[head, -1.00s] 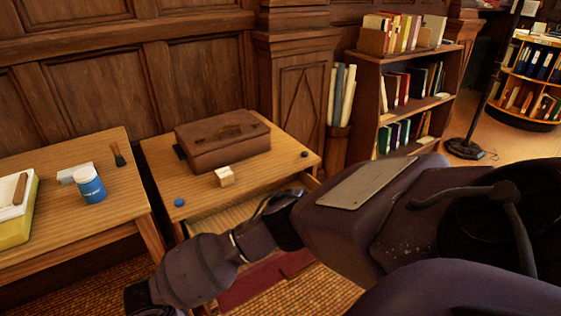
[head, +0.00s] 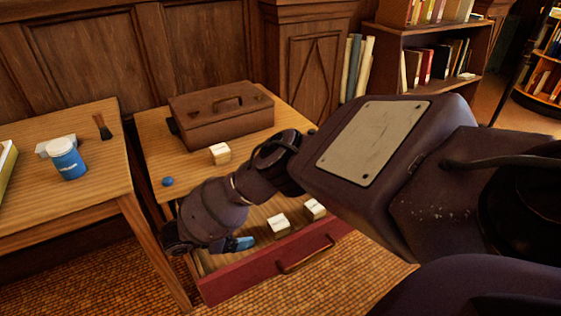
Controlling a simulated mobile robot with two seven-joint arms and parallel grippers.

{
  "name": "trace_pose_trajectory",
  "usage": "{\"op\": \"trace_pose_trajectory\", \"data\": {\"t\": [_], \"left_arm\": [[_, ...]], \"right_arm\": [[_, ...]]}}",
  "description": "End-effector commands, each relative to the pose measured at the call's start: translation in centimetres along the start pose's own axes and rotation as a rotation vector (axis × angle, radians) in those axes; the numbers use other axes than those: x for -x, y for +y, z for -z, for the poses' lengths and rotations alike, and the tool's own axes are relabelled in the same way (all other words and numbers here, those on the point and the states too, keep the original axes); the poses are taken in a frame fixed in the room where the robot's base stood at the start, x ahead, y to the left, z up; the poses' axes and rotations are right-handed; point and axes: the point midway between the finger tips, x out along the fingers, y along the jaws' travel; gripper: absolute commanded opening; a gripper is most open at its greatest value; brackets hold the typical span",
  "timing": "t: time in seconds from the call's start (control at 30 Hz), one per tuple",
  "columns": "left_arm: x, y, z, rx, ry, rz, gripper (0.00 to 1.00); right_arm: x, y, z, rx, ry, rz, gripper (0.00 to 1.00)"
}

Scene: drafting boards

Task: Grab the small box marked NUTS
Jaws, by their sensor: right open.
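Two small pale boxes lie in the open drawer, a left one (head: 278,226) and a right one (head: 314,209). A third small pale box (head: 220,153) stands on the desk top in front of the brown case. All carry faint marks on top, too small to read, so I cannot tell which says NUTS. My right gripper (head: 238,244) shows as a blue and black tip over the left part of the drawer, left of the drawer boxes and apart from them. It is open and looks empty; my wrist hides much of it. My left gripper is not in view.
The red-fronted drawer (head: 272,268) is pulled out below the desk. On the desk are a brown case (head: 222,121) and a blue round thing (head: 168,181). A second table at left holds a blue jar (head: 66,160) and a brush (head: 102,127). Bookshelves stand at the back right.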

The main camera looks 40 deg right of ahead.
Motion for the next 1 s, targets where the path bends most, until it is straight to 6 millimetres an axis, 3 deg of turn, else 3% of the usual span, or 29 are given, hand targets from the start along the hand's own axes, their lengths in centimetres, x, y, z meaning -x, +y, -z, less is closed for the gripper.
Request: {"op": "trace_pose_trajectory", "data": {"t": [0.73,1.0], "left_arm": [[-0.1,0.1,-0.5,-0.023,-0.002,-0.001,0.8],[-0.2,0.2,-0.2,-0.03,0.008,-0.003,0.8]], "right_arm": [[-8.9,0.0,-0.1,0.001,0.0,0.001,0.85],[-10.3,0.0,-0.3,-0.001,0.003,-0.001,0.85]]}}
